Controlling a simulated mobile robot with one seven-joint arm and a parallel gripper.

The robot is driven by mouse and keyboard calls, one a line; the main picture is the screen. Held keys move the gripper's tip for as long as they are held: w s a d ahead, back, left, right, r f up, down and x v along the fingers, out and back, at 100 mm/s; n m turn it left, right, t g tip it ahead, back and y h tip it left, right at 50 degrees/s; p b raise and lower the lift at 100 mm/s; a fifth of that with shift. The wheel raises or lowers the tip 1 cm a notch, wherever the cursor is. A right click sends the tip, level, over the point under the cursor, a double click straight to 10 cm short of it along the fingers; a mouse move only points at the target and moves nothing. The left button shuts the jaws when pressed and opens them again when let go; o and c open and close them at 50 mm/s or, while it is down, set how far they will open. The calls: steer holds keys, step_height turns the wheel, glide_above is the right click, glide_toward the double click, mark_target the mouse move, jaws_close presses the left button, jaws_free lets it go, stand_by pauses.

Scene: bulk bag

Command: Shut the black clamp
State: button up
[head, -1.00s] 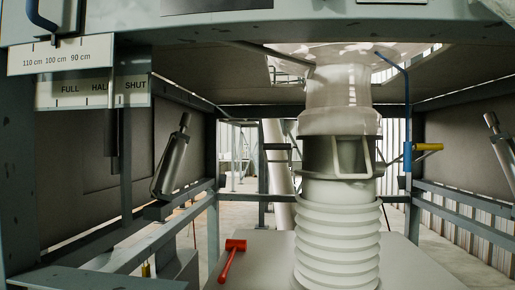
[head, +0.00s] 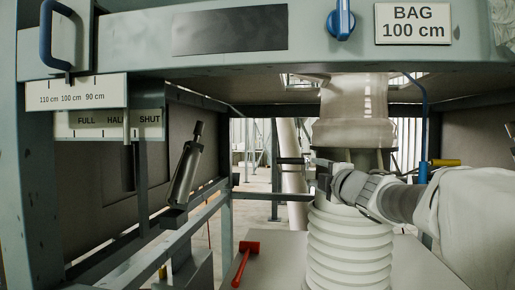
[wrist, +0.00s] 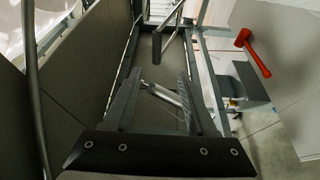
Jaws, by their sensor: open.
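A black grip (head: 128,168) hangs on a thin grey rod under the FULL / HALF / SHUT plate (head: 108,124) at the left of the head view. Which mark it stands at is hard to tell from this angle. A dark grip, apparently the same one, shows in the wrist view (wrist: 157,46), ahead of the fingers. My gripper (wrist: 160,76) is open and empty, its two dark fingers pointing toward that grip but apart from it. In the head view my gripper (head: 323,180) is in front of the white spout, well right of the grip.
A ribbed white spout (head: 348,240) stands in the middle. A silver cylinder (head: 184,175) leans on the left frame rail. A red mallet (head: 244,262) lies on the pale surface below. A blue handle (head: 46,35) and a blue knob (head: 341,20) are on the upper beam.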

mark_target(293, 161)
steer(key=shift+n, duration=0.4)
steer(key=w+a+p, duration=0.1)
steer(key=w, duration=0.4)
steer(key=w+a+p, duration=0.1)
steer(key=w+p, duration=0.1)
steer(key=w, duration=0.4)
steer(key=w+a+r+p, duration=0.1)
steer(key=w, duration=0.5)
steer(key=shift+w+a+p, duration=0.2)
steer(key=shift+a+p, duration=0.1)
jaws_close()
stand_by(0.5)
